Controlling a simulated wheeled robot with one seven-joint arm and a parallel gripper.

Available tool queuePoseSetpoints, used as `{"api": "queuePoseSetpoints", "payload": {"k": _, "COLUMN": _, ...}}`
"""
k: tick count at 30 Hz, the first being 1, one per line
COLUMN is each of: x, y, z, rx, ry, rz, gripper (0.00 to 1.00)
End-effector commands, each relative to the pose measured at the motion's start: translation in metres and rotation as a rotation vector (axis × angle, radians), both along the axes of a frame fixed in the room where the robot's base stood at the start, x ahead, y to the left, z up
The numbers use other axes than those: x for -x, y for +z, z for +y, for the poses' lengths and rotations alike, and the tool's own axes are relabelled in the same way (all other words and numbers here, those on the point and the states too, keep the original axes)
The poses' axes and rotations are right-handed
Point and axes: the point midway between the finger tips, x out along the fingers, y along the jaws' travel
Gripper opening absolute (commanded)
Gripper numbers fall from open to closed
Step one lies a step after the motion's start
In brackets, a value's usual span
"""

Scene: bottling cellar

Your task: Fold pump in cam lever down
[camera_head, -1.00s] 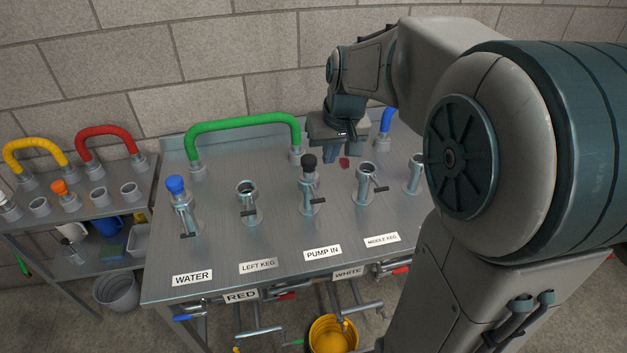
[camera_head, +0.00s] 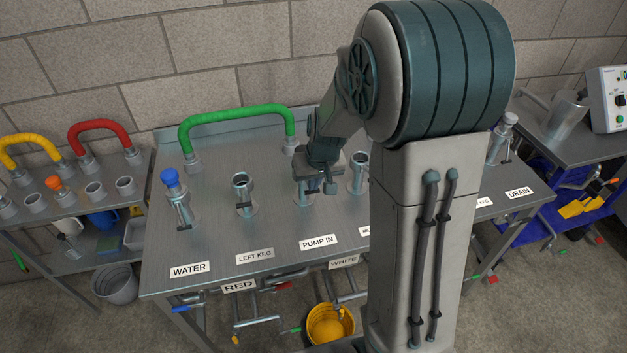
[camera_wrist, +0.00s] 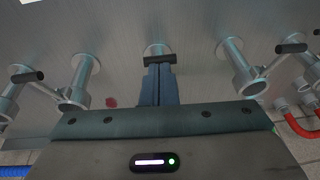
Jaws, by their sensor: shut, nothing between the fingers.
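The pump in port (camera_head: 303,198) stands behind its PUMP IN label (camera_head: 319,242) on the steel table; in the head view my gripper hides most of it. My gripper (camera_head: 318,186) is at this port, pointing down, with its fingers shut. In the wrist view the shut fingers (camera_wrist: 159,70) show side by side with nothing held. The dark grip of the pump in cam lever (camera_wrist: 159,58) lies across just at the fingertips, in front of the port (camera_wrist: 155,48). I cannot tell whether the fingers touch it. The black cap is hidden.
The left keg port (camera_head: 243,192) and the blue-capped water port (camera_head: 174,195) stand to the left, the middle keg port (camera_head: 359,172) close on the right. A green hose (camera_head: 237,115) arches behind. The front strip of the table is clear.

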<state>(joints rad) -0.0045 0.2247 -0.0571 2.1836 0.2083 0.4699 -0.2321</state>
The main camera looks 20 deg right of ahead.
Motion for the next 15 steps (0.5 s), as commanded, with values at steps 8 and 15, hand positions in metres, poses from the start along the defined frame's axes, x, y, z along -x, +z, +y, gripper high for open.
{"api": "queuePoseSetpoints", "payload": {"k": 8, "x": 0.0001, "y": -0.0001, "z": 0.0001, "rx": 0.0, "ry": 0.0, "rz": -0.001, "gripper": 0.0}}
{"api": "queuePoseSetpoints", "payload": {"k": 15, "x": 0.0008, "y": -0.0048, "z": 0.0023, "rx": 0.0, "ry": 0.004, "rz": -0.025, "gripper": 0.0}}
